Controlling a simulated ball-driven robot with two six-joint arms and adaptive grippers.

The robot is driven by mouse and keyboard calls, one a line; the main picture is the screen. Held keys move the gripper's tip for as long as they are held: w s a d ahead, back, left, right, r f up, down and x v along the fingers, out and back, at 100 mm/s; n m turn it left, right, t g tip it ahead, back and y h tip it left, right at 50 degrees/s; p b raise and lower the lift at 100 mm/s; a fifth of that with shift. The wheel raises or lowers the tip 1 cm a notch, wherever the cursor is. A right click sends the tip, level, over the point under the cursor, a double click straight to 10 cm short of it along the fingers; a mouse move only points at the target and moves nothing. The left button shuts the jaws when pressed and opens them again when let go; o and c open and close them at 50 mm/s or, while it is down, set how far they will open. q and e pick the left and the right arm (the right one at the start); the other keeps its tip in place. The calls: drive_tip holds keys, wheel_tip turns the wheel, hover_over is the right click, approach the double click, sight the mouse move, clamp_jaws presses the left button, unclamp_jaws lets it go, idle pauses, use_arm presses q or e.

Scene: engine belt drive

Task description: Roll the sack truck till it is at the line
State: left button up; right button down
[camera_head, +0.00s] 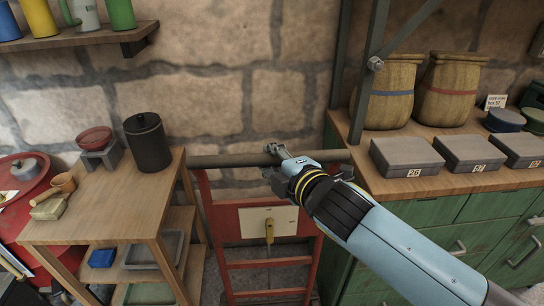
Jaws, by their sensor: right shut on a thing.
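The red sack truck (266,265) stands in the gap between the wooden bench and the green cabinet. Its grey crossbar handle (222,161) runs across the top. My right gripper (279,165) reaches in from the lower right and is shut on the handle, right of its middle. The gripper and my blue arm hide part of the handle and the truck's right side. The truck's lower end is cut off by the picture's bottom edge. No line shows on the floor in view. My left gripper is not in view.
The wooden bench (90,227) with a dark canister (148,142) stands close on the left. A stone wall (220,95) is behind.

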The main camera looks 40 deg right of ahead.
drive_tip(key=c, duration=1.1)
unclamp_jaws()
drive_tip(key=shift+o, duration=0.2)
drive_tip(key=v, duration=1.2)
